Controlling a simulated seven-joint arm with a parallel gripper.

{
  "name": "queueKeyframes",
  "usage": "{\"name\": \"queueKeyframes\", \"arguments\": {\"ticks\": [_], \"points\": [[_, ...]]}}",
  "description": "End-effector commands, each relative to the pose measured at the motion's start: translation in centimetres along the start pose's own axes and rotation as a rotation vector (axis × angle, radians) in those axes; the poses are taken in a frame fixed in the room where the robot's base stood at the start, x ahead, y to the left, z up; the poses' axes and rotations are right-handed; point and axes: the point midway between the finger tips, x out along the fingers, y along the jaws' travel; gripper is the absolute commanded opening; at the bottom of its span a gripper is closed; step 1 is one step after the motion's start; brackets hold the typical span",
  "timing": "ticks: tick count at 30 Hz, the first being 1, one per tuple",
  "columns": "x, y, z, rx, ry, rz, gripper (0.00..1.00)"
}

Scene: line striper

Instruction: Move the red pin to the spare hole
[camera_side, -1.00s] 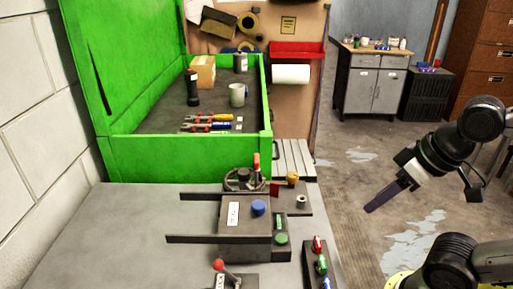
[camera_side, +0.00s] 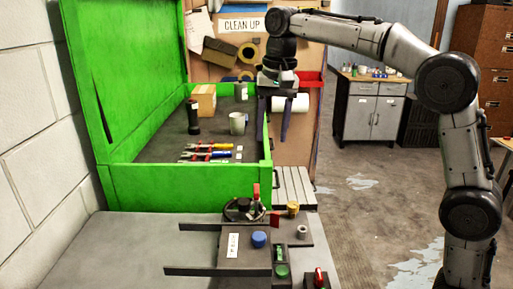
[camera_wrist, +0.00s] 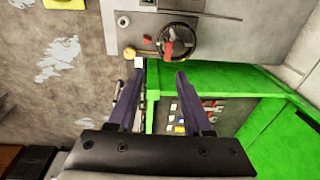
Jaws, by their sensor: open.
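The red pin (camera_side: 319,276) stands upright in a dark block at the bottom edge of the side view. Only its top part shows, and the rest of the block is cut off. I cannot make out a spare hole in either view. My gripper (camera_side: 274,122) is open and empty, high above the right side of the green box and pointing down, well away from the pin. In the wrist view my gripper (camera_wrist: 160,68) shows two dark purple fingers spread apart. I cannot make out the pin there.
The green box (camera_side: 185,188) with a raised lid holds a mug (camera_side: 237,124), a flashlight (camera_side: 193,117) and tools. A console with a blue button (camera_side: 259,239), a green button (camera_side: 281,271) and a handwheel with a red lever (camera_side: 256,192) stands in front. Two dark rails extend left.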

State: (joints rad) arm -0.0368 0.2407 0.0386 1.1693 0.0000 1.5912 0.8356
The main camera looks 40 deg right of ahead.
Motion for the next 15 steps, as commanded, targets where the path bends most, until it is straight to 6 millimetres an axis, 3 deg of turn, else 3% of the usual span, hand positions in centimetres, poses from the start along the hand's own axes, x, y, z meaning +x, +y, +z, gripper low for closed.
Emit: {"name": "queueKeyframes", "arguments": {"ticks": [3, 6, 15], "points": [[3.0, -2.2, -1.6, -0.007, -0.028, 0.030, 0.50], [5.0, -2.9, -2.1, -0.010, -0.053, 0.057, 0.50], [7.3, -2.9, -2.0, -0.013, -0.071, 0.078, 0.50]]}}
